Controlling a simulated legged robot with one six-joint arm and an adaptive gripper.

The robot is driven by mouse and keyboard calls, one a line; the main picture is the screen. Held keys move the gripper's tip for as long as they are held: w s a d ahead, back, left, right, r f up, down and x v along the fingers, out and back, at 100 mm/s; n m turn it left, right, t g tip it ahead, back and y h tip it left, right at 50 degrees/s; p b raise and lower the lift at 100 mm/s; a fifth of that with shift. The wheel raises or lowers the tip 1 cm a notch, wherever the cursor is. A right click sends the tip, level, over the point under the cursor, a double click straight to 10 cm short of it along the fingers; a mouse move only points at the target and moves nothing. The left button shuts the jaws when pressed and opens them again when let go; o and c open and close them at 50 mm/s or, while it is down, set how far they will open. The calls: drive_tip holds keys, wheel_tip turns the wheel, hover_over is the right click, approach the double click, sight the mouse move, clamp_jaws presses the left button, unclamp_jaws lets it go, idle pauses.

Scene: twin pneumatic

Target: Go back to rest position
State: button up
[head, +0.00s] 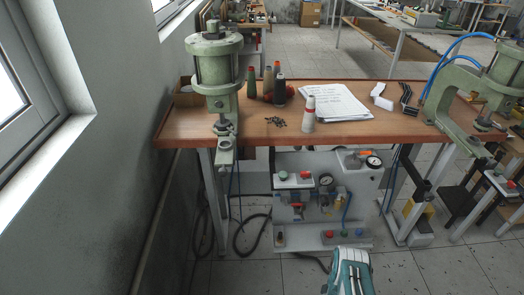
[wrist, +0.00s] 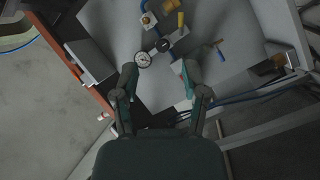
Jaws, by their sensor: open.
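My gripper (wrist: 158,76) shows in the wrist view with its two dark teal fingers spread apart and nothing held between them. Beyond the fingers is the pale pneumatic panel, with a round gauge (wrist: 143,60) just past the left fingertip. Whether a fingertip touches the panel I cannot tell. In the head view a teal and white part of my arm shows at the bottom edge, in front of the panel (head: 350,185) under the table. The fingers cannot be made out there.
The wooden table (head: 185,125) carries a green press (head: 214,75) at left, thread cones, papers (head: 333,102) and another green press (head: 470,95) at right. Blue hoses and table legs flank the panel. A wall with windows is at left. Tiled floor is open in front.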

drive_tip(key=w+r+m+g+y, duration=0.2)
drive_tip(key=w+r, duration=1.5)
drive_tip(key=r, duration=0.2)
drive_tip(key=a+r+m+g+y, duration=0.1)
drive_tip(key=a+r, duration=0.2)
drive_tip(key=r, duration=0.9)
drive_tip(key=a+r+m+g+y, duration=0.1)
drive_tip(key=a+r+y, duration=0.15)
drive_tip(key=r, duration=0.95)
drive_tip(key=s+a+r+m+g, duration=0.1)
drive_tip(key=s+a+r+g, duration=0.35)
drive_tip(key=s+r, duration=1.15)
drive_tip(key=s+a+r+m+g, duration=0.1)
drive_tip(key=s+a+r, duration=0.1)
drive_tip(key=s, duration=1)
drive_tip(key=s+a+r+g, duration=0.1)
drive_tip(key=s+a+r, duration=0.1)
drive_tip(key=s, duration=1)
drive_tip(key=shift+m+y, duration=0.4)
drive_tip(key=shift+y, duration=0.05)
